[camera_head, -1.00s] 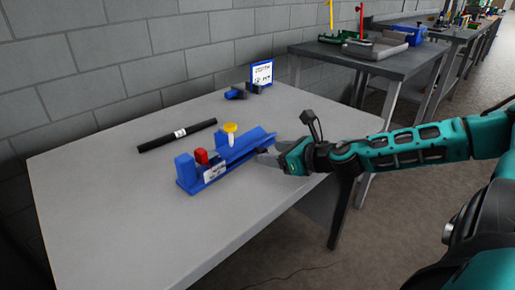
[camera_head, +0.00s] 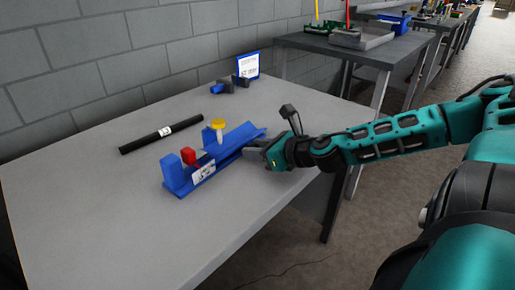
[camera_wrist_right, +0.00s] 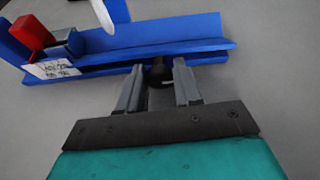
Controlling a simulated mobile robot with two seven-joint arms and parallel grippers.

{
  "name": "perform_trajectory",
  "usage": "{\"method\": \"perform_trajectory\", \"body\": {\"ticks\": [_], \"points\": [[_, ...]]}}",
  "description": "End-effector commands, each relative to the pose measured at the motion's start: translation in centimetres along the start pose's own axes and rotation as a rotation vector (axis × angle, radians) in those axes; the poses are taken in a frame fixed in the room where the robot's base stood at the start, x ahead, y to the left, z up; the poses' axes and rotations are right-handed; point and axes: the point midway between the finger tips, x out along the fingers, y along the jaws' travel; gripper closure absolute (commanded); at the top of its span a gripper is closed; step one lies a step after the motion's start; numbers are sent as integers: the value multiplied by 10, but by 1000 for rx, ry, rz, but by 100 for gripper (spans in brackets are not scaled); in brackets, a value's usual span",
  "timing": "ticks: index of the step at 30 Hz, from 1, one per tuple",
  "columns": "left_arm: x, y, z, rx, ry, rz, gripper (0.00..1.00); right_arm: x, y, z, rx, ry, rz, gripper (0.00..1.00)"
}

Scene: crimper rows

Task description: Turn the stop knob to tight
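A blue fixture (camera_head: 222,157) with a long channel lies on the table; it also shows in the wrist view (camera_wrist_right: 200,45). It carries a red block (camera_head: 189,156), a yellow knob (camera_head: 217,124) on a white stem, and a white label (camera_head: 203,172). A small dark knob (camera_wrist_right: 160,72) sits on the fixture's near side in the wrist view. My right gripper (camera_wrist_right: 158,75) is open, its fingers on either side of this knob, with gaps visible. In the head view my right gripper (camera_head: 252,152) is beside the fixture's near side. My left gripper is not in view.
A black rod (camera_head: 160,135) with a white label lies behind the fixture. A blue-framed sign (camera_head: 248,66) and a dark and blue item (camera_head: 230,85) stand at the back of the grey table (camera_head: 100,215). The table's front left is clear.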

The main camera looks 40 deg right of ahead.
Motion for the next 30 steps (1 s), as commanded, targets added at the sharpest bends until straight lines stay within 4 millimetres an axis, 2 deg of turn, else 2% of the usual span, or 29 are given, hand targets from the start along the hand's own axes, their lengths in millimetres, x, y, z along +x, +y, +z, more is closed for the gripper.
{"method": "perform_trajectory", "body": {"ticks": [1, 9, 19, 27, 28, 30], "points": [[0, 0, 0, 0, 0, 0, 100, 0, 0, 0, 0, 0, 0, 72], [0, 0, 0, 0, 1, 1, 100, 0, 0, 0, 0, 0, 0, 97], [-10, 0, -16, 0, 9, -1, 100, -1, -2, 4, 79, -2, 30, 97], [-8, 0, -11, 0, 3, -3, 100, 0, -1, 0, 85, 0, 34, 97], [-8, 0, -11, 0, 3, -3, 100, 0, -1, 0, 85, 0, 34, 65], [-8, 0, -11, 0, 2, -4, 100, 0, -1, 0, 85, 0, 35, 58]]}}
